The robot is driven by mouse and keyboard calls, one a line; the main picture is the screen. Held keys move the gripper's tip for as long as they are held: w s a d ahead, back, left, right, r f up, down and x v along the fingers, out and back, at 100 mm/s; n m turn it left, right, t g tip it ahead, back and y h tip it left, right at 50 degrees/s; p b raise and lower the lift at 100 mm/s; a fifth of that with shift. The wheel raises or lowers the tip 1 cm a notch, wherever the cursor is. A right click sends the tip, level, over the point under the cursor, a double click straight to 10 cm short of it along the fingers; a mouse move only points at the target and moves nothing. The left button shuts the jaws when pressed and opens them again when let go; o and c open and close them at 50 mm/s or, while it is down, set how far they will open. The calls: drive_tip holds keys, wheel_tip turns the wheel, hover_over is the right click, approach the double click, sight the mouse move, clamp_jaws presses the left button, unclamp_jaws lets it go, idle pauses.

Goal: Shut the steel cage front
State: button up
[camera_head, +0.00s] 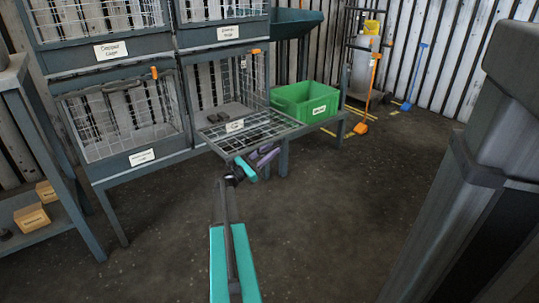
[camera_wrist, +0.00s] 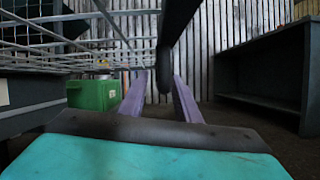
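A wire-mesh cage front (camera_head: 262,131) is folded down and sticks out roughly level from the lower right cage (camera_head: 222,85). Its label is too small to read surely. The cage stands open, with a dark flat item inside.
A green bin (camera_head: 306,101) stands right of the cage on a low bench. Another mesh cage (camera_head: 120,118) is at left, with more cages above. A shelf with small boxes (camera_head: 35,217) is at far left. A dark grey cabinet (camera_head: 465,185) fills the right. Open floor lies between.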

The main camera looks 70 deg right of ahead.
drive_tip(key=shift+d, duration=0.15)
clamp_jaws()
